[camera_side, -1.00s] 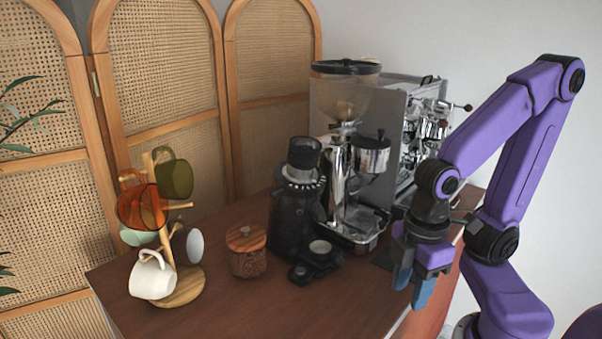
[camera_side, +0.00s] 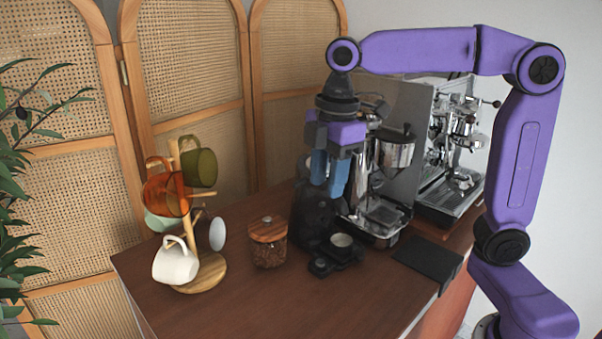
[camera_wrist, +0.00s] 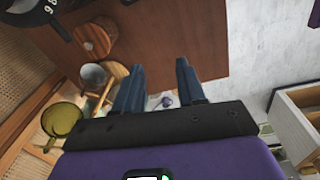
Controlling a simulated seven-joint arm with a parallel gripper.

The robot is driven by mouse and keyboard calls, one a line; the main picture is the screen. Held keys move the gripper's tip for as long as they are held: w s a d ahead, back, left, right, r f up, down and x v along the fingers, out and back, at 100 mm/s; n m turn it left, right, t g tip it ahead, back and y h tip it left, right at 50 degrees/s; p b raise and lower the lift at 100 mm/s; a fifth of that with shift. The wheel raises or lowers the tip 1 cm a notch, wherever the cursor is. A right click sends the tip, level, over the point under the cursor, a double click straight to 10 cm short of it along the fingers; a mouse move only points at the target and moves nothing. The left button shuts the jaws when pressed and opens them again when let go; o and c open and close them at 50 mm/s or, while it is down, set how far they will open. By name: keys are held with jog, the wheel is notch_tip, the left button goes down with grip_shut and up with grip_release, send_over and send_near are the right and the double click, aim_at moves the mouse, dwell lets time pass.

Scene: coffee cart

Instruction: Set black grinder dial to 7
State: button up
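The black grinder (camera_side: 311,215) stands upright on the wooden cart, between the lidded jar and the silver grinder. In the side view my gripper (camera_side: 329,176) hangs pointing down in front of its upper part and hides its dial. In the wrist view a black ring with white digits, apparently the dial (camera_wrist: 40,12), is cut off at the top left; a 9 and an 8 show. My gripper in the wrist view (camera_wrist: 160,66) has its blue fingers apart with nothing between them. I cannot tell whether a finger touches the grinder. The dial's setting cannot be read.
A mug tree (camera_side: 206,275) with several mugs stands at the left. A wooden-lidded jar (camera_side: 268,246) is left of the grinder. The silver grinder (camera_side: 392,152), espresso machine (camera_side: 452,150) and black mat (camera_side: 428,259) are right. The front cart top is clear.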

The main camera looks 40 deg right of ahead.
jog(key=w+d+r+n, duration=0.1)
jog(key=w+d+r, duration=0.2)
jog(key=w+r, duration=0.4)
jog(key=n, duration=0.2)
send_near(300, 180)
jog(key=shift+t, duration=0.4)
jog(key=f, duration=0.8)
jog(key=shift+w+a, duration=0.2)
jog(key=shift+a, duration=0.05)
grip_shut()
